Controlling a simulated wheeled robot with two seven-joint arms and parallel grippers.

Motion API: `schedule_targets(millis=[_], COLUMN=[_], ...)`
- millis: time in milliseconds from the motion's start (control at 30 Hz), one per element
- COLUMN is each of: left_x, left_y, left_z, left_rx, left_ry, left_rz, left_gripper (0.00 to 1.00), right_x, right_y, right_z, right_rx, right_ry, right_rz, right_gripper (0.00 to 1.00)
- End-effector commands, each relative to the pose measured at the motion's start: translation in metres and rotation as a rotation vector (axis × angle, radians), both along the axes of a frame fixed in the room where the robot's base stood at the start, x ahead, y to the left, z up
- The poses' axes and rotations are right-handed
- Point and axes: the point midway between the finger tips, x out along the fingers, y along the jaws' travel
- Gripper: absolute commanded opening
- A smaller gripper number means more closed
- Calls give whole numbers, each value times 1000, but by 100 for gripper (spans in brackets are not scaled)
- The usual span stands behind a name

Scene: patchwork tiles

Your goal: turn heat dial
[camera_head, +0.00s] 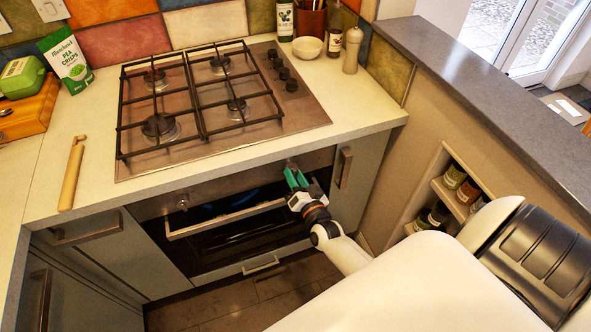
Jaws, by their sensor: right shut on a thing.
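The oven (232,238) is built in under the hob, with a control panel along its top edge. One dial (183,202) shows at the left end of the panel. The heat dial (291,165) is at the right end, mostly hidden by my right gripper. My right gripper (295,177), with green fingers, is shut on this heat dial. Which way the dial points cannot be seen. My left gripper is not in view.
The oven handle (225,219) runs just below my right gripper. A gas hob (200,105) with black grates sits above. A rolling pin (72,173), green packet (66,60), bowl (307,47) and pepper mill (352,50) stand or lie on the counter.

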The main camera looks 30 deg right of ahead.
Motion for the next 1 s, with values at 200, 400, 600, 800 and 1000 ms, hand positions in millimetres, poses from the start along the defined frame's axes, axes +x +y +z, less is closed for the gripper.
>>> schedule_targets(millis=[200, 400, 600, 800, 1000], left_x=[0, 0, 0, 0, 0], left_y=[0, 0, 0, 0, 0], left_z=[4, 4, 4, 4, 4], left_rx=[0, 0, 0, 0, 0], left_ry=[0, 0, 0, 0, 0], left_rz=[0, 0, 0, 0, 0], left_gripper=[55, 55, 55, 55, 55], right_x=[-1, -1, -1, -1, 0], right_y=[1, 1, 1, 1, 0], right_z=[-1, -2, -2, -2, -1], right_rx=[-67, -91, -93, -92, -91], right_ry=[21, 27, 27, 27, 24], right_rz=[1, 1, 1, 1, 1], right_gripper=[10, 10, 10, 41, 54])
